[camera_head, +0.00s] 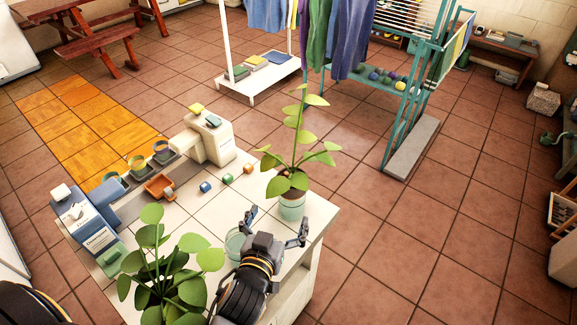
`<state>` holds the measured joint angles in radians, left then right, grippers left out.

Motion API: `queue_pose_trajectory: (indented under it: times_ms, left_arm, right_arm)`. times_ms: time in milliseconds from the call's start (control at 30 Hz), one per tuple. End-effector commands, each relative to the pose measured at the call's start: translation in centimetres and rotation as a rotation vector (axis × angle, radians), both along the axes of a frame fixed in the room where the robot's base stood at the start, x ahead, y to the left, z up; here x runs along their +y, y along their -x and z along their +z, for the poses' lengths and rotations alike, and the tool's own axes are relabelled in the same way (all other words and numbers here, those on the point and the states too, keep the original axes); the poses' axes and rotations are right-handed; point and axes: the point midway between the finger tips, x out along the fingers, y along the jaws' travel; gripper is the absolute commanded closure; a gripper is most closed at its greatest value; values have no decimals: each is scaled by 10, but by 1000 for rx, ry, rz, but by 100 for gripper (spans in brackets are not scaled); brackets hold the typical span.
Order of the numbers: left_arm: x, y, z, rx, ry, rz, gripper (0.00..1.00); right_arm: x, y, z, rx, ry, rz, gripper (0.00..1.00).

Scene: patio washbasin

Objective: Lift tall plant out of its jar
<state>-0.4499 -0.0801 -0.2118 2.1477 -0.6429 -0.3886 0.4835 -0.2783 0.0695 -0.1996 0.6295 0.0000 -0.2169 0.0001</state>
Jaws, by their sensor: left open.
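The tall plant (299,140) has a long upright stem with broad green leaves. Its brown root ball or pot (283,186) sits in the mouth of a pale green jar (291,209) near the right corner of the white tiled counter. My left gripper (277,222) is open, with its fingers spread on the near side of the jar. It appears empty, and I cannot tell whether a finger touches the jar. My right gripper is not in view.
A bushy plant (168,265) stands close left of my left gripper. A pale empty-looking jar (235,243) is partly hidden behind the gripper.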

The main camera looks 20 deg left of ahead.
Motion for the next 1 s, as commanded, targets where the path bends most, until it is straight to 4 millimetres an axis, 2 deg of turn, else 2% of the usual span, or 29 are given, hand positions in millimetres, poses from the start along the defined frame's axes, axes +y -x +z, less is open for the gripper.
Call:
queue_pose_trajectory:
  times_ms: [67,167,400,500,633,833,1000]
  left_arm:
    - [0,-2,0,1,0,-1,0]
    - [0,-15,-2,-1,-2,-2,0]
    - [3,-62,-10,-1,-2,0,0]
    - [4,-75,-15,0,-3,-1,0]
    - [4,-84,-18,1,-1,-1,0]
    - [9,-102,-20,1,-2,0,0]
    - [12,-124,-27,1,0,0,0]
  right_arm:
    - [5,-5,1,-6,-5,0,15]
    - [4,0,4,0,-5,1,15]
    - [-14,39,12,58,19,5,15]
    - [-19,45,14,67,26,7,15]
    - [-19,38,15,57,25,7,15]
    - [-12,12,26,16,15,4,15]
    - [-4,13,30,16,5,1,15]
